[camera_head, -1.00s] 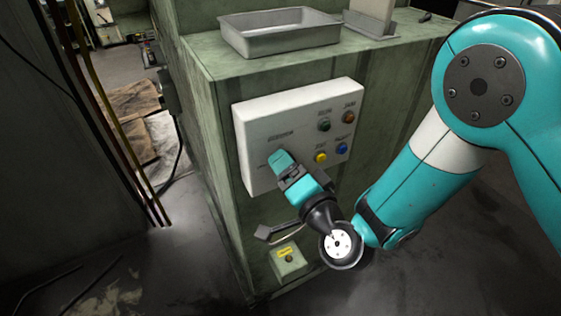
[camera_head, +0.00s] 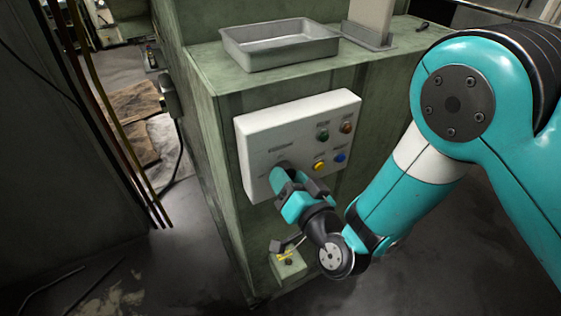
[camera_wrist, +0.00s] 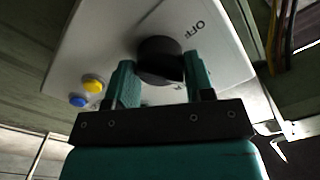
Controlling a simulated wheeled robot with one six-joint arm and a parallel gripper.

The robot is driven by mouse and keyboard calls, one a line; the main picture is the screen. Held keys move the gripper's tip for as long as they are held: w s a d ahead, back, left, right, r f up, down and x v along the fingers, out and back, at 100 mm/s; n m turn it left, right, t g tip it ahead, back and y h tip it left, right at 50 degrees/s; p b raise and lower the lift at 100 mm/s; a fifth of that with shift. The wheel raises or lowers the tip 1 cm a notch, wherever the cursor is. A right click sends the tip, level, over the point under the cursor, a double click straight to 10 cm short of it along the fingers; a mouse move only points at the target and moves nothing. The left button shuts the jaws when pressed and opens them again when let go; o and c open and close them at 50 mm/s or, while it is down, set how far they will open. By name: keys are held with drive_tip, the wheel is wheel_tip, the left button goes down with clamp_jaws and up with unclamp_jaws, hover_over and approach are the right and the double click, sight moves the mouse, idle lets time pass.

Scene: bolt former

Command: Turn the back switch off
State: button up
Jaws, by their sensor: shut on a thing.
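The white control panel (camera_head: 262,133) is on the front of the green machine, with labels and coloured buttons. In the wrist view, a round black switch knob (camera_wrist: 160,60) stands out from the panel, with the word OFF printed beside it. My gripper (camera_head: 283,172) is at the lower left of the panel, its fingers on either side of the knob and shut on it. In the wrist view my gripper (camera_wrist: 160,85) has one teal finger at each side of the knob. The knob's pointer and exact setting cannot be made out, and the head view mostly hides the knob.
Green, red, yellow and blue buttons (camera_head: 340,157) are on the panel's right half. A small box with a yellow label (camera_head: 288,266) is low on the machine. A grey metal tray (camera_head: 280,48) sits on the machine's top. Cables hang at the left.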

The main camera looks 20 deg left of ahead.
drive_tip(key=shift+n+p, duration=2.15)
drive_tip(key=shift+n, duration=0.75)
drive_tip(key=o, duration=1.2)
drive_tip(key=shift+c, duration=0.2)
